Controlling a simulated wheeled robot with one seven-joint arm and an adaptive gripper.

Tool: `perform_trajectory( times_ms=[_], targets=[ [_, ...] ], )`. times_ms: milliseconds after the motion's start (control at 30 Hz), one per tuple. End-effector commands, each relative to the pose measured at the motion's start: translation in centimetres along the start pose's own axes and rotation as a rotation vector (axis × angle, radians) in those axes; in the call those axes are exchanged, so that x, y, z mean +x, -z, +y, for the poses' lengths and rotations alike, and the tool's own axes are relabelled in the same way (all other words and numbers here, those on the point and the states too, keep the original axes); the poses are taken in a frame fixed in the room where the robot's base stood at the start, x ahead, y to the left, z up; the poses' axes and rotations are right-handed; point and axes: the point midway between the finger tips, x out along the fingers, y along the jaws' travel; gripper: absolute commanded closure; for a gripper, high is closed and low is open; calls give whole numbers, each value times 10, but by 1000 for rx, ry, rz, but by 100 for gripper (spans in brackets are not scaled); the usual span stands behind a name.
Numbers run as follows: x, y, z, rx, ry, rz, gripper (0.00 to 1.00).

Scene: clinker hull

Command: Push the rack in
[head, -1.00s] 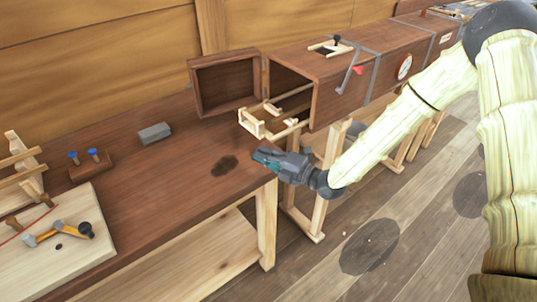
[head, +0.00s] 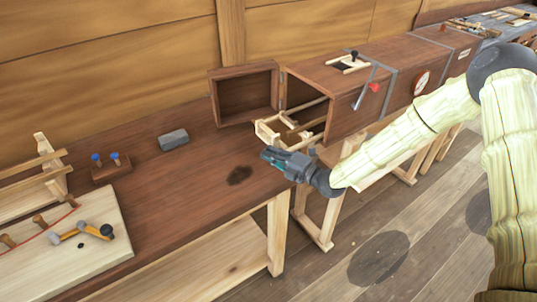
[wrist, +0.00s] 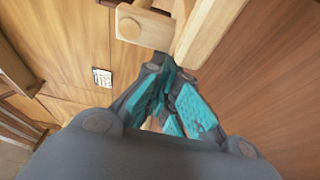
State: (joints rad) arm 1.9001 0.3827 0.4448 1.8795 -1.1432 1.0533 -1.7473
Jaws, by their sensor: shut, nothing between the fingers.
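The pale wooden rack (head: 268,132) sticks part way out of the open end of the long dark wooden box (head: 338,95). Its end piece also shows close up in the wrist view (wrist: 143,27). My gripper (head: 268,156) is shut and empty. In the head view it is just below and in front of the rack's outer end; I cannot tell whether it touches. In the wrist view the shut fingertips (wrist: 163,68) are just below the rack's end piece. The box's door (head: 244,95) stands swung open to the left.
The brown bench (head: 185,195) lies below and left of the rack, with a dark stain near its right end. A grey block (head: 173,139), a peg block with blue knobs (head: 111,167) and a pale board with tools (head: 70,240) are on it.

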Motion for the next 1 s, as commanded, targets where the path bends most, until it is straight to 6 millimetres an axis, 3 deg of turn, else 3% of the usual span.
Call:
perform_trajectory(
  times_ms=[267, 600, 1000],
  targets=[
    [-1, -4, -2, -2, 0, -1, 100],
    [-15, -44, -2, -3, 0, 0, 100],
    [-16, -46, 0, 0, 0, 0, 100]
  ],
)
